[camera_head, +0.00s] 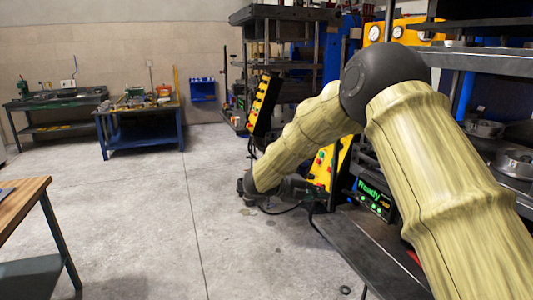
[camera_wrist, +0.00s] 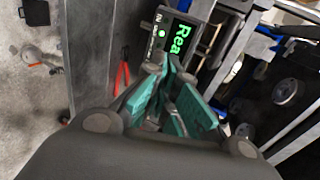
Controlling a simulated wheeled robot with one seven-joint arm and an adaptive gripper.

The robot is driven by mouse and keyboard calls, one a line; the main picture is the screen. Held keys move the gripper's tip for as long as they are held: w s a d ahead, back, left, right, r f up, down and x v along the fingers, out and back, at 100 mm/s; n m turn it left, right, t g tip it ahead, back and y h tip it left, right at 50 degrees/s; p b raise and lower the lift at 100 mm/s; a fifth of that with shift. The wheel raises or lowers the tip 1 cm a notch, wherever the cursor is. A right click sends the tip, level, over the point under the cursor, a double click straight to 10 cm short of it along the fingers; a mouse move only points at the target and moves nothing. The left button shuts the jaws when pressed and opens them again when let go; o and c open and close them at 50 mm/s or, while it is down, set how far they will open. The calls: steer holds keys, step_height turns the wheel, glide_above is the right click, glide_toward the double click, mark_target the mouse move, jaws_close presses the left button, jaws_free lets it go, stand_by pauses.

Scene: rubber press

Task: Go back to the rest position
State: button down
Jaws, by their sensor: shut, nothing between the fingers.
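My gripper (camera_wrist: 172,75) shows in the wrist view with its teal fingers closed together at the tips. Nothing shows between them. In the head view my arm reaches out from the right edge, bends at a dark joint, and slopes down to the left. The gripper end there is small, dark and partly hidden near the press. The fingertips point toward a black display box (camera_wrist: 181,42) with green lettering. This box also shows in the head view (camera_head: 374,199), reading "Ready".
The press (camera_head: 480,60) with metal plates stands at the right. A steel ledge (camera_head: 350,245) runs below my arm. Red-handled pliers (camera_wrist: 123,72) lie near the gripper. A wooden table (camera_head: 22,196) is at left and a blue workbench (camera_head: 140,120) behind. The floor between is clear.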

steer(key=s+d+f+n+t+y, duration=0.1)
steer(key=d+f+n+t, duration=0.1)
steer(key=f+n, duration=0.3)
steer(key=s+d+f+n+t, duration=0.1)
steer(key=d+f+n, duration=0.1)
steer(key=f, duration=0.6)
steer(key=s+d+f+n+t+y, duration=0.1)
steer(key=s+f+n+y, duration=0.2)
steer(key=s+f+n, duration=0.6)
steer(key=s+d+f+n+y, duration=0.1)
steer(key=s+f+n+y, duration=0.4)
steer(key=f, duration=0.8)
steer(key=s+f+n+g+y, duration=0.15)
steer(key=s+f, duration=0.25)
steer(key=s, duration=0.4)
steer(key=s+f+n+g, duration=0.1)
steer(key=s+f+n, duration=0.2)
steer(key=s, duration=0.4)
steer(key=s+f+n+g+y, duration=0.15)
steer(key=s+f, duration=0.25)
steer(key=s, duration=0.4)
steer(key=s+f+n+g+y, duration=0.1)
steer(key=s+n+g, duration=0.3)
steer(key=s, duration=1.6)
steer(key=shift+s+a+n+g, duration=0.25)
steer(key=shift+n+g, duration=0.05)
steer(key=shift+g, duration=0.1)
